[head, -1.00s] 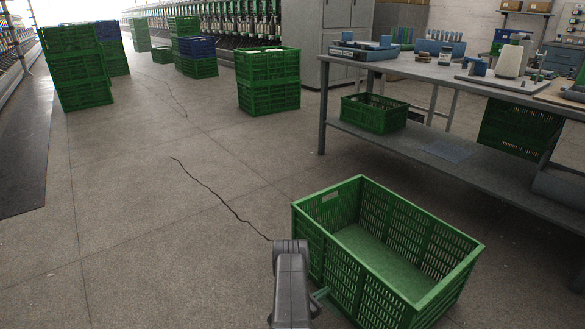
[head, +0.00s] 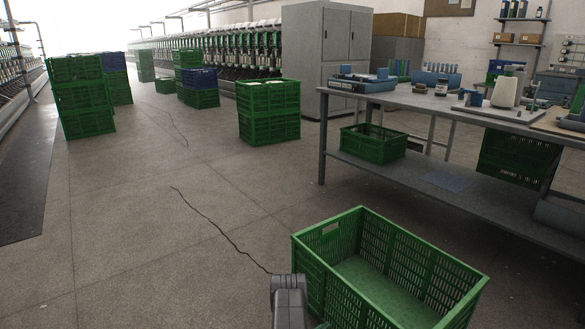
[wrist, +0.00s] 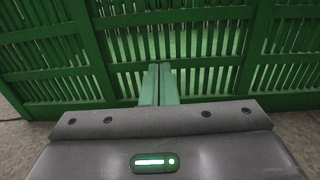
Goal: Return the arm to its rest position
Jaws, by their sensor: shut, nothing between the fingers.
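My arm (head: 289,303) shows at the bottom of the head view, just left of the large green crate. In the wrist view my gripper (wrist: 160,68) is shut, its two greenish fingers side by side with nothing between them. The fingers point at the slatted wall of a green crate (wrist: 205,48). I cannot tell whether the fingertips touch the wall. In the head view the fingers are mostly hidden at the bottom edge.
The large green crate (head: 462,281) stands empty on the floor at front right. Behind it is a grey workbench (head: 322,150) with tools and a cone. Stacked green crates (head: 268,112) stand farther back. The floor (head: 130,220) at the left is clear.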

